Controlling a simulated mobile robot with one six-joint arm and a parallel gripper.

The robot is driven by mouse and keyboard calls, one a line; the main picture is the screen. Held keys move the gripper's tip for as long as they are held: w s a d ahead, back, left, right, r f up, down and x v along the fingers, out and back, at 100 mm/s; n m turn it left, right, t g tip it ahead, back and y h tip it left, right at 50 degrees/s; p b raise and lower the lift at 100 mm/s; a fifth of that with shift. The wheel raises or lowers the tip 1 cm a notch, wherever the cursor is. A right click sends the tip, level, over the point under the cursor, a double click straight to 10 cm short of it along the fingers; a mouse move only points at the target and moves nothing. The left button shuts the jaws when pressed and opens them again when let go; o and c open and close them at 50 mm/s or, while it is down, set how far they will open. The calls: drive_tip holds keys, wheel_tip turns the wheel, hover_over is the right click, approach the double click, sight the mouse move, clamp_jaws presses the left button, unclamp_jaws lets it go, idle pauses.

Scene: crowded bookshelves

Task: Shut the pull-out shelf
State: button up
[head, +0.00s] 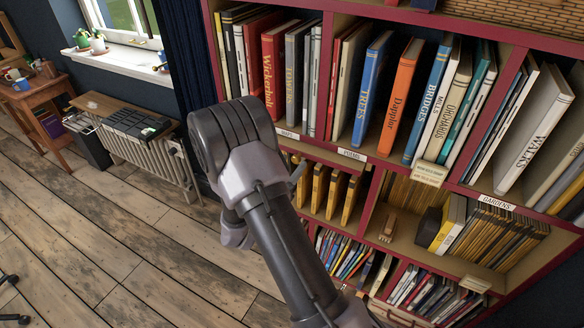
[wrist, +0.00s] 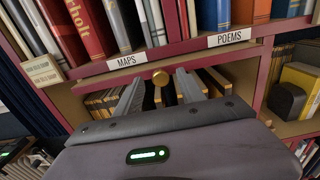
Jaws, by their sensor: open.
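The pull-out shelf (wrist: 215,63) is a tan wooden board under the red shelf edge with the MAPS and POEMS labels in the wrist view. A round brass knob (wrist: 160,77) sits on its front. My gripper (wrist: 158,80) is open and empty, with one grey finger on each side of the knob. I cannot tell whether the fingers touch it. In the head view, part of the board (head: 322,156) shows beside my arm, which hides the knob and most of the gripper. How far the board stands out is hard to tell.
The red bookcase holds upright books above, such as a red book (head: 277,68) and an orange one (head: 400,95). Yellow-spined volumes (head: 335,195) stand below the board. A radiator (head: 150,150) and side table (head: 30,97) are at the left. The wooden floor (head: 130,235) is mostly clear.

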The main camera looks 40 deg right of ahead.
drive_tip(key=shift+w+d, duration=0.2)
drive_tip(key=shift+d, duration=0.25)
clamp_jaws()
idle(1.1)
